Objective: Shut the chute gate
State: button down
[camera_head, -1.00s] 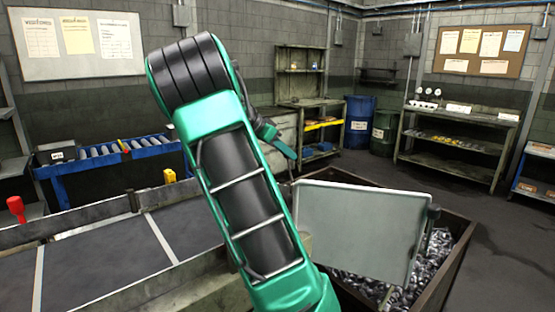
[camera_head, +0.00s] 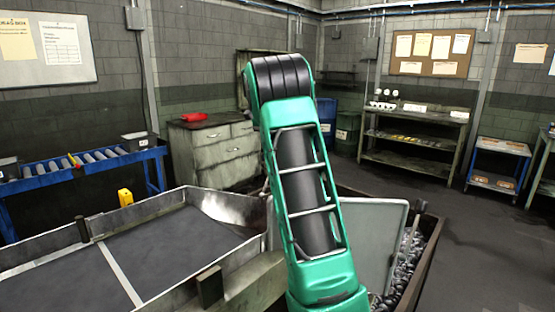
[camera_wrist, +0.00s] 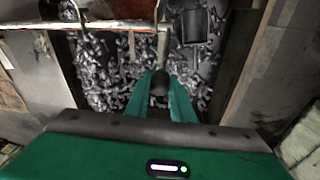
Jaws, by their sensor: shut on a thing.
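The chute gate (camera_head: 378,235) seems to be the pale grey flat panel standing upright at the near side of the bin of metal parts. My arm covers its left part. The chute (camera_head: 170,245) is the dark-decked trough with raised metal walls to the left of it. In the wrist view my gripper (camera_wrist: 160,93) is shut on a dark round handle (camera_wrist: 160,80), above the metal parts. I cannot tell from that view how the handle joins the gate. In the head view my gripper is hidden behind my arm.
The bin (camera_head: 432,235) full of shiny metal parts (camera_head: 400,268) lies under and beyond the panel. A pale, rusty bar (camera_wrist: 95,25) crosses the upper left of the wrist view. A blue roller stand (camera_head: 85,170) is at the left. Open floor (camera_head: 490,250) lies right of the bin.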

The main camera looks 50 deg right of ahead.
jog(key=shift+d+f+y, duration=0.5)
jog(key=shift+d+y, duration=0.3)
jog(key=shift+d, duration=0.15)
jog(key=c, duration=1.6)
grip_release()
jog(key=shift+w+d+f, duration=0.1)
jog(key=shift+f, duration=0.05)
jog(key=shift+o, duration=0.2)
jog(key=shift+r, duration=0.2)
notch_tip(320, 180, up, 10)
jog(key=w, duration=0.1)
jog(key=shift+w+r, duration=0.2)
jog(key=shift+w, duration=0.1)
jog(key=shift+s+d, duration=0.1)
jog(key=shift+s, duration=0.05)
